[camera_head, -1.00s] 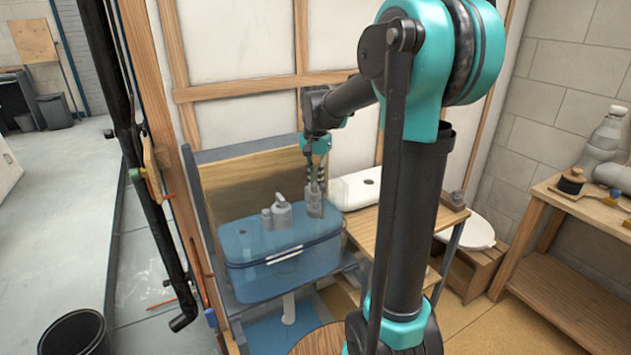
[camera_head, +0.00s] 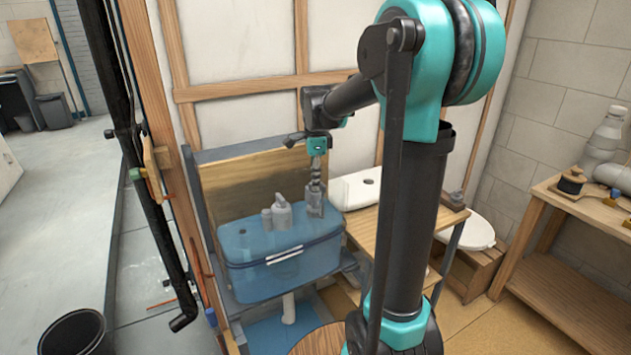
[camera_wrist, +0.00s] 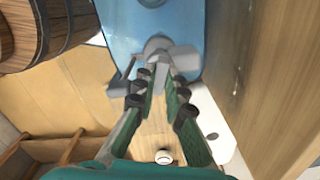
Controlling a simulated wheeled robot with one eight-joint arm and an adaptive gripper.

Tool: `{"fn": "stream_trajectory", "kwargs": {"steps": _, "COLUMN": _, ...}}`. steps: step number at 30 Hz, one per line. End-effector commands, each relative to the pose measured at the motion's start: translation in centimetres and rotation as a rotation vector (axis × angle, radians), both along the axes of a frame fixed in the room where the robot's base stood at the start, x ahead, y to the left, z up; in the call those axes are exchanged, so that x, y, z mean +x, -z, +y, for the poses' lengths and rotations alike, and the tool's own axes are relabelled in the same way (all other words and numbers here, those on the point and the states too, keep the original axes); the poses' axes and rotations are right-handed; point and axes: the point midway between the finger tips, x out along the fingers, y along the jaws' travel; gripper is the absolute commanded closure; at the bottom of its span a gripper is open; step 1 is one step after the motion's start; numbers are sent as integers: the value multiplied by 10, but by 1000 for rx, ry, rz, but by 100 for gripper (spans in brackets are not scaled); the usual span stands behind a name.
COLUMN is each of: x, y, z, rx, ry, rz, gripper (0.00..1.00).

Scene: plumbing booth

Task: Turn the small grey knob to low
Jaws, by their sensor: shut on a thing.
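The small grey knob (camera_head: 315,207) is at the right end of the blue box-like unit (camera_head: 283,268), directly under my gripper (camera_head: 315,186). In the wrist view my gripper (camera_wrist: 161,80) has its fingers around a grey part that I take for the knob (camera_wrist: 183,58), with a rounded grey piece (camera_wrist: 157,44) just beyond it. The fingers hide part of the knob, and I cannot read any low mark or the knob's exact setting. My gripper is shut on it.
Other grey fittings (camera_head: 282,213) stand on the blue unit to the left of the knob. A wooden backboard (camera_head: 245,185) rises behind. A white lidded tank (camera_head: 358,187) and a wooden bench top (camera_head: 378,232) are at the right. A wooden barrel (camera_wrist: 60,25) shows in the wrist view.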

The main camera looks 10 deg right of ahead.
Motion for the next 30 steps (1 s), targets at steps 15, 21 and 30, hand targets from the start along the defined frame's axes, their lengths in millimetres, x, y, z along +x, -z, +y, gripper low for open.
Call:
{"fn": "stream_trajectory", "kwargs": {"steps": 15, "x": -4, "y": 3, "z": 0, "rx": -1, "ry": 488, "rz": 6, "gripper": 100}}
{"fn": "stream_trajectory", "kwargs": {"steps": 21, "x": -4, "y": 3, "z": 0, "rx": -1, "ry": 678, "rz": 5, "gripper": 100}}
{"fn": "stream_trajectory", "kwargs": {"steps": 30, "x": -4, "y": 3, "z": 0, "rx": -1, "ry": 946, "rz": 5, "gripper": 100}}
